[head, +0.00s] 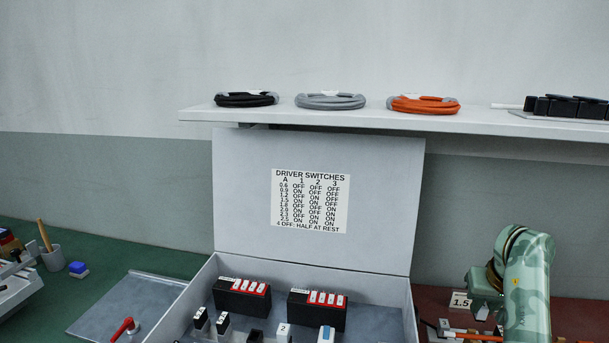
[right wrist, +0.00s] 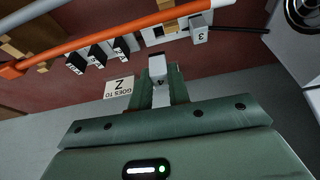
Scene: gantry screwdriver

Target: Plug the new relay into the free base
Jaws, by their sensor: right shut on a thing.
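My right arm reaches over the red-brown surface at the right of the head view, where the fingertips are not clear. The open grey box (head: 382,285) at bottom centre holds two black units (head: 241,296) with red-and-white switches. No free base can be made out. My left gripper is not in view.
A shelf (head: 330,113) with coiled cables hangs above the box.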

